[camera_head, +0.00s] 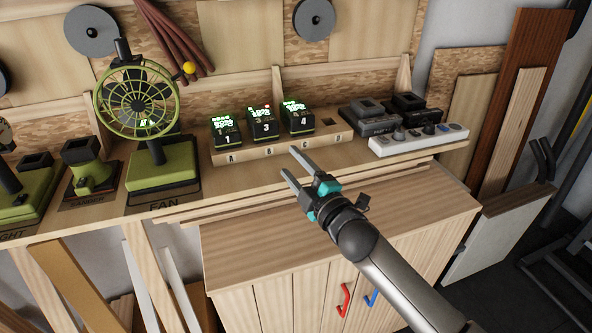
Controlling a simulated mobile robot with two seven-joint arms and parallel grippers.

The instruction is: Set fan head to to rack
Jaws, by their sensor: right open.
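The fan head (138,102) is a round green wire cage with a dark hub. It stands upright on a dark stem above a green base (163,173) on the pad marked FAN. A wooden rack (262,154) marked A, B, C sits to its right, holding battery packs with lit green displays marked 1 (227,133), 3 (263,123) and 4 (297,118). My right gripper (289,161) is open and empty, its fingers pointing up and left just in front of the rack, well right of the fan. My left gripper is out of view.
Dark chargers (368,117) and a white power strip (418,140) are on the bench's right. Another green tool (90,170) stands left of the fan. A cabinet (300,262) with red and blue handles is below. A narrow bench strip before the rack is clear.

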